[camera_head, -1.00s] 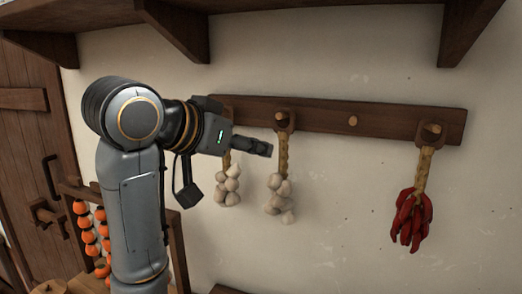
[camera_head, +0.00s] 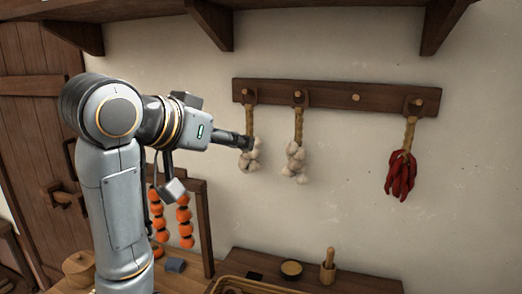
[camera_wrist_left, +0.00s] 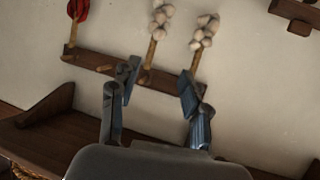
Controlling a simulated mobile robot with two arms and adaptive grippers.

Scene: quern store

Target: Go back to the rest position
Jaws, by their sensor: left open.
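My left gripper (camera_head: 247,142) is in front of the wall, its tip overlapping the left garlic string in the head view. In the left wrist view its two fingers (camera_wrist_left: 155,92) stand apart with nothing between them but wall and rail behind. Two garlic strings (camera_head: 250,155) (camera_head: 296,162) and a bunch of red chillies (camera_head: 401,176) hang from pegs on a dark wooden rail (camera_head: 330,97). One peg (camera_head: 356,98) between garlic and chillies is bare. My right gripper does not show.
A dark shelf (camera_head: 330,12) on brackets runs above the rail. Strings of orange fruit (camera_head: 183,222) hang on a wooden stand at lower left. Below are a mortar with pestle (camera_head: 328,268), a small bowl (camera_head: 291,268) and a tray (camera_head: 240,284). A wooden door (camera_head: 30,130) is at left.

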